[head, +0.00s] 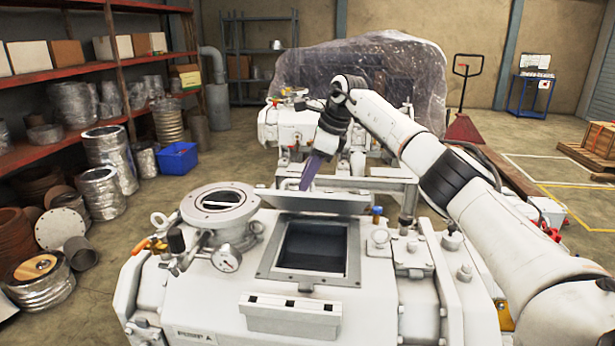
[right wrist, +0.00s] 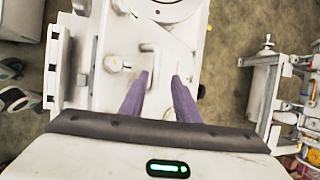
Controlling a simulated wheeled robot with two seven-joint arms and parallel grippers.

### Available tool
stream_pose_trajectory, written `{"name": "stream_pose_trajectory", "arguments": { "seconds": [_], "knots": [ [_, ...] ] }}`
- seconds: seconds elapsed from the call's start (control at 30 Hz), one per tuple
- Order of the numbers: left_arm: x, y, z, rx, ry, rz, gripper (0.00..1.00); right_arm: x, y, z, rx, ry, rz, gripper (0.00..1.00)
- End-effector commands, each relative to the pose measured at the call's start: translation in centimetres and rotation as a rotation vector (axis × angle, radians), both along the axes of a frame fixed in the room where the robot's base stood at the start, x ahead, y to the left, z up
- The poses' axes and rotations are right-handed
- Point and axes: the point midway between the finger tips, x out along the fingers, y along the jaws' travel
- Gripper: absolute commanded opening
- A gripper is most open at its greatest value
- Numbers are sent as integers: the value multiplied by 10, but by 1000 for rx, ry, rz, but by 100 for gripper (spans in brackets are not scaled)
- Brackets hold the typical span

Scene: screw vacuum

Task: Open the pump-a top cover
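The pump (head: 205,300) is a large white machine in the front of the head view. Its top cover (head: 315,200), a pale plate, stands tilted up along the far side of the square opening (head: 310,245), so the dark inside shows. My right gripper (head: 307,176) reaches down just behind the cover's upper edge, its purple fingers partly hidden by it. In the right wrist view the fingers (right wrist: 160,76) are apart with nothing clearly held between them. A small white bar handle (right wrist: 151,60) lies by the left fingertip; I cannot tell if they touch. My left gripper is not in view.
Another white machine (head: 290,125) is behind. Shelves (head: 70,75) with parts line the left wall. A blue bin (head: 178,158) sits on the floor.

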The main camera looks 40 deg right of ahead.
Motion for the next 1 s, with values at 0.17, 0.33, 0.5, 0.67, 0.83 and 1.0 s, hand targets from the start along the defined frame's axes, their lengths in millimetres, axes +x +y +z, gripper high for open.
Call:
{"name": "stream_pose_trajectory", "arguments": {
  "seconds": [0.17,0.33,0.5,0.67,0.83,1.0],
  "knots": [
    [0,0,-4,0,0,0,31,-10,-4,24,-2,-7,-1,29],
    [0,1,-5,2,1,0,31,-24,-7,57,-3,-7,-2,29],
    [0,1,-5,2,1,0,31,-36,-10,80,-2,-4,-3,29],
    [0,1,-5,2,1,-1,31,-41,-11,90,-3,-2,-2,29],
    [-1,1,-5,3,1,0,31,-42,-11,92,-3,-1,-1,29],
    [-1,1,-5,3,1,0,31,-41,-10,91,-2,-3,0,19]
  ]
}}
